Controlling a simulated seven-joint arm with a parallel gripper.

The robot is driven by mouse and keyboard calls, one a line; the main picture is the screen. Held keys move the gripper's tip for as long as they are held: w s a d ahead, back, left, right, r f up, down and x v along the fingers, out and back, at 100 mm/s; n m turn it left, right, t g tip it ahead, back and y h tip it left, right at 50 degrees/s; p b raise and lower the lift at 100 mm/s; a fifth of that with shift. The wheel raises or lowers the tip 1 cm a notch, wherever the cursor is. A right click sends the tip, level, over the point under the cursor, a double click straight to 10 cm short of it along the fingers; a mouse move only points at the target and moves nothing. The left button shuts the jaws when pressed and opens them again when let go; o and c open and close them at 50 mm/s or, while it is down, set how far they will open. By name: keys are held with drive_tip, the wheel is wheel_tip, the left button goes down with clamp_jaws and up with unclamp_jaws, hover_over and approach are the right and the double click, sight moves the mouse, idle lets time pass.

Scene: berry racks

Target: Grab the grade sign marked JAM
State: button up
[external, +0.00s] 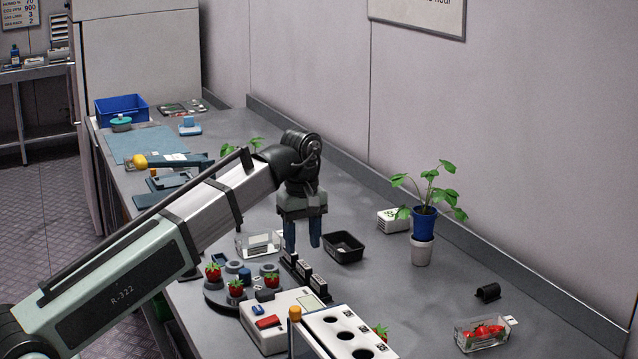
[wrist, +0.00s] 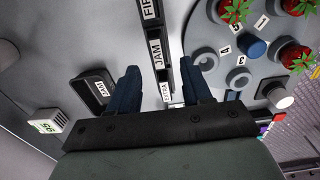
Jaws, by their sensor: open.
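A row of black grade signs with white labels stands on the grey bench below my gripper (external: 302,246). In the wrist view the JAM sign (wrist: 157,53) is the middle one, with a sign reading FIR and cut off (wrist: 149,9) above it and the EXTRA sign (wrist: 166,92) below it. In the external view the middle sign (external: 304,273) has a label too small to read. My gripper (wrist: 160,78) is open and empty, its blue fingers pointing down, one on each side of the sign row in the wrist view, nearest the EXTRA sign.
A round grey turntable (external: 217,293) with strawberries stands beside the signs. A black tray (external: 343,247) lies on the other side, close to one finger. A white control box (external: 278,318), a clear punnet (external: 258,244) and a potted plant (external: 424,222) are nearby.

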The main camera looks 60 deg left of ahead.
sight(304, 264)
drive_tip(key=shift+w+f, duration=0.15)
drive_tip(key=shift+f, duration=2.5)
clamp_jaws()
